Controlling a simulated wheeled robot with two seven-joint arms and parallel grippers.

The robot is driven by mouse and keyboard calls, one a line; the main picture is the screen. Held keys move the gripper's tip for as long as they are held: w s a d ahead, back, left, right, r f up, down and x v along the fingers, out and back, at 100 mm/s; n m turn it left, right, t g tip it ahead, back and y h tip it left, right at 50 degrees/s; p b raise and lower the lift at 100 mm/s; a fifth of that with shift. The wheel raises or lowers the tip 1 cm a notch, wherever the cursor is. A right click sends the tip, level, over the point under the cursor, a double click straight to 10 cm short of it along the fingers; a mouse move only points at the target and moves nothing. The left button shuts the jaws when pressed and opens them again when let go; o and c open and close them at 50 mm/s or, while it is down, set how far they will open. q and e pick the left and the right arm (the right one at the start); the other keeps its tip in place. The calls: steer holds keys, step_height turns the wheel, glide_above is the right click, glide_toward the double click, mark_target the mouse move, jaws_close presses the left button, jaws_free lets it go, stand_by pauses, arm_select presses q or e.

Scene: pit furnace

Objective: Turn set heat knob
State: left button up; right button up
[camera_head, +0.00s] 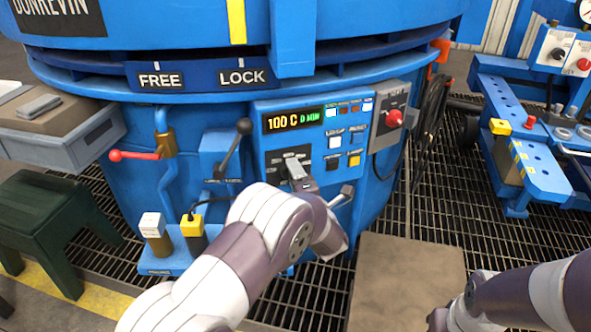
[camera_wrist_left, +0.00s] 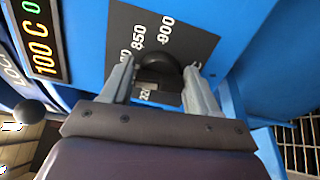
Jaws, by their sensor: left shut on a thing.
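The set heat knob (camera_wrist_left: 158,68) is a round dark knob on a dark dial plate with white numbers, 850 and 900 among them, in the left wrist view. My left gripper (camera_wrist_left: 160,72) has one grey finger on each side of the knob and is shut on it. In the head view, my left gripper (camera_head: 298,180) reaches the dial plate (camera_head: 292,155) on the blue control panel, and hand and fingers hide most of the knob. The display (camera_head: 293,120) above reads 100 C in yellow, with green characters beside it. My right arm shows at the lower right; its fingers are not visible.
Coloured buttons (camera_head: 345,135) sit right of the dial. A black-knobbed lever (camera_head: 244,127) and a red-handled valve (camera_head: 118,155) stand to the left. A grey box with a red knob (camera_head: 394,118) is at the right. A blue bench (camera_head: 530,160) stands farther right, beyond open grating.

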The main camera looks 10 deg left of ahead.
arm_select(q)
steer(key=shift+f+m+p, duration=0.15)
steer(key=shift+m+p, duration=1.35)
steer(key=shift+m, duration=0.75)
steer(key=shift+f+m+p, duration=0.15)
steer(key=shift+m+p, duration=1.35)
steer(key=shift+m, duration=0.75)
steer(key=o, duration=1)
steer(key=shift+c, duration=0.2)
